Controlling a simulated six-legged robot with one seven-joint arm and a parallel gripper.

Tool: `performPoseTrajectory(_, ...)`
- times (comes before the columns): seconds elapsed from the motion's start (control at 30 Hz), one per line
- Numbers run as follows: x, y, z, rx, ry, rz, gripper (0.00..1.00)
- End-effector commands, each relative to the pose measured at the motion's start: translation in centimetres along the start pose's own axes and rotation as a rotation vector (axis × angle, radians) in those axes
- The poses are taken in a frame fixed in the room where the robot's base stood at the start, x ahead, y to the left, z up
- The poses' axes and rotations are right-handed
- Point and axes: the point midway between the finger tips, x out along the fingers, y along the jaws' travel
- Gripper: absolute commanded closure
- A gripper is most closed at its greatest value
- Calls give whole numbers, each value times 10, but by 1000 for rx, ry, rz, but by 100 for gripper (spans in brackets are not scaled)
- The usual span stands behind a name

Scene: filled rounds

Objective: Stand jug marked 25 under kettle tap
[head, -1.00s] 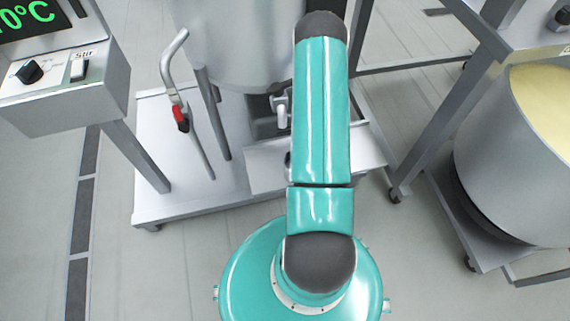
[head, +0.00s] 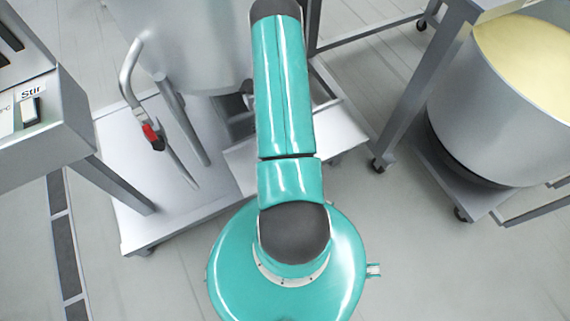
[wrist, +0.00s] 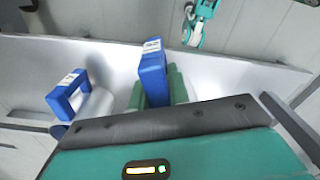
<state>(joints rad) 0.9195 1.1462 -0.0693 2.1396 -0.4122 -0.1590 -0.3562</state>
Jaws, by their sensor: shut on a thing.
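In the wrist view my gripper (wrist: 158,90) has its two green fingers closed on a blue jug handle (wrist: 152,66). A small label is on top of it, too blurred to read, and the held jug's body is hidden. A second jug with a blue handle (wrist: 66,97) and a metal body stands to the left, apart from my fingers; its label is also unreadable. In the head view the grey kettle (head: 190,45) stands at the upper left. My arm hides its tap, my gripper and the jugs there.
A low metal platform (head: 130,185) lies under the kettle, with a bent metal bar with a red part (head: 153,136) above it. A control box (head: 55,125) stands at left. A large pot (head: 490,120) of pale yellow contents is at right on a wheeled frame. Floor in front is open.

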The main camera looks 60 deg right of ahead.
Motion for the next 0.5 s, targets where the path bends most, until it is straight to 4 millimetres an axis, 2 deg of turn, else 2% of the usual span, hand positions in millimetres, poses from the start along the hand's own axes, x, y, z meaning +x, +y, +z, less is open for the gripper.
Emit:
performPoseTrajectory(0.27,2,2,4,3,-1,0,100)
performPoseTrajectory(0.5,6,7,-9,2,-1,0,100)
